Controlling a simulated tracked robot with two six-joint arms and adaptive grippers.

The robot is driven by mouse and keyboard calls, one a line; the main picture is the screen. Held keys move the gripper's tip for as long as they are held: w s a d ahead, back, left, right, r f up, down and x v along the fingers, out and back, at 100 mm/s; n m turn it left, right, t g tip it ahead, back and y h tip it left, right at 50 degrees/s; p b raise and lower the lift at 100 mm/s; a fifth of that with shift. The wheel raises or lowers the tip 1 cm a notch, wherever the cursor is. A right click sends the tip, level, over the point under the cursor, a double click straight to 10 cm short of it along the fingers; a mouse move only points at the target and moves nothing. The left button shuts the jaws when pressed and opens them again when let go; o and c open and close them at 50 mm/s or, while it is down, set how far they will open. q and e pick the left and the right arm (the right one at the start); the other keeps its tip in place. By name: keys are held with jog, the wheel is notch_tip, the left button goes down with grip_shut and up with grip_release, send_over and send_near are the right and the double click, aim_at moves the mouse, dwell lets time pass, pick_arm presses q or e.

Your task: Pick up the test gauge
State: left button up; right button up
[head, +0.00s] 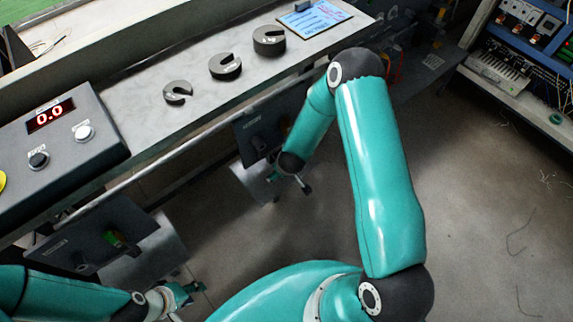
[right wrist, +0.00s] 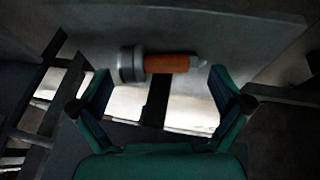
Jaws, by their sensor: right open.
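In the right wrist view, what looks like the test gauge (right wrist: 166,64) has a grey metal cylinder head at the left and an orange handle ending in a pale tip at the right. It lies crosswise ahead of my right gripper (right wrist: 162,82). The two fingers are wide apart with nothing between them, and the gauge spans most of the gap just beyond the fingertips. I cannot make out the gauge in the head view, where my right gripper (head: 289,183) hangs below the bench edge. My left gripper (head: 187,294) is at the lower left; its finger gap is unclear.
The grey bench (head: 140,75) carries several slotted weights (head: 225,66) and a blue-and-white card (head: 314,18). A display box (head: 60,135) reading 0.0 stands at the left. An equipment rack (head: 520,60) is at the upper right. The floor at right is mostly clear.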

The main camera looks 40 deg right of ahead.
jog(key=shift+x, duration=1.2)
jog(key=c, duration=1)
jog(key=shift+o, duration=0.2)
jog(key=shift+r, duration=0.2)
